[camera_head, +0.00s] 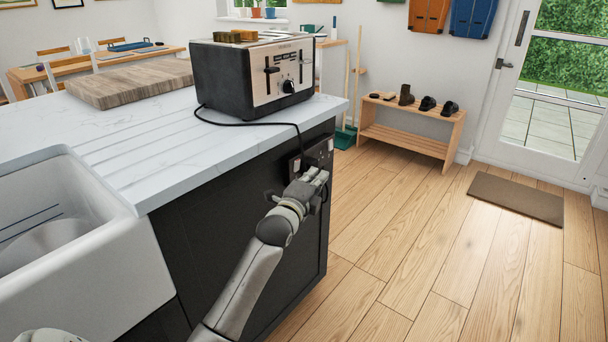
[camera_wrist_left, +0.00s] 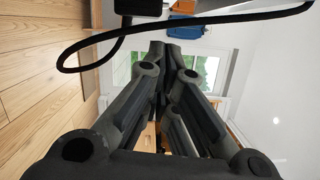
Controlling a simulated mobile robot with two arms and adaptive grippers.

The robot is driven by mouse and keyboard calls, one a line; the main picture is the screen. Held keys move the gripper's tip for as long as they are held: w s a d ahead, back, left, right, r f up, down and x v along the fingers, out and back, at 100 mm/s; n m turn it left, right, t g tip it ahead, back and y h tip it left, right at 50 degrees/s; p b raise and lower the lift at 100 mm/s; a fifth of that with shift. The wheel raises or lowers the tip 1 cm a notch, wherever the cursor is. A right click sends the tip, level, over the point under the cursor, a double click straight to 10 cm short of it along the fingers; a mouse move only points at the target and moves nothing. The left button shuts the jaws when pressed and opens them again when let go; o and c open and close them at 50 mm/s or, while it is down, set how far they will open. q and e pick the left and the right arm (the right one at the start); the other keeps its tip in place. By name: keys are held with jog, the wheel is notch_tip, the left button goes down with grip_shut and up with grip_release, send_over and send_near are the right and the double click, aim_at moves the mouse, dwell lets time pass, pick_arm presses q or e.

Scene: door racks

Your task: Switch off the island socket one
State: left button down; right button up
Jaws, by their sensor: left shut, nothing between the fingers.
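The island socket (camera_head: 320,150) is a dark plate on the end of the dark kitchen island, just under the worktop edge. The switch itself cannot be made out. My right gripper is out of view.
A black and silver toaster (camera_head: 252,78) stands on the white worktop (camera_head: 150,122) above the socket. The wooden floor (camera_head: 420,240) right of the island is clear.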

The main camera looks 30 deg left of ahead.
aim_at(297, 166)
pick_arm(q)
jog(key=a, duration=0.3)
jog(key=shift+a+r, duration=0.2)
jog(key=shift+a, duration=0.2)
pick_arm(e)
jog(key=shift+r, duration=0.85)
pick_arm(q)
jog(key=shift+r, duration=0.1)
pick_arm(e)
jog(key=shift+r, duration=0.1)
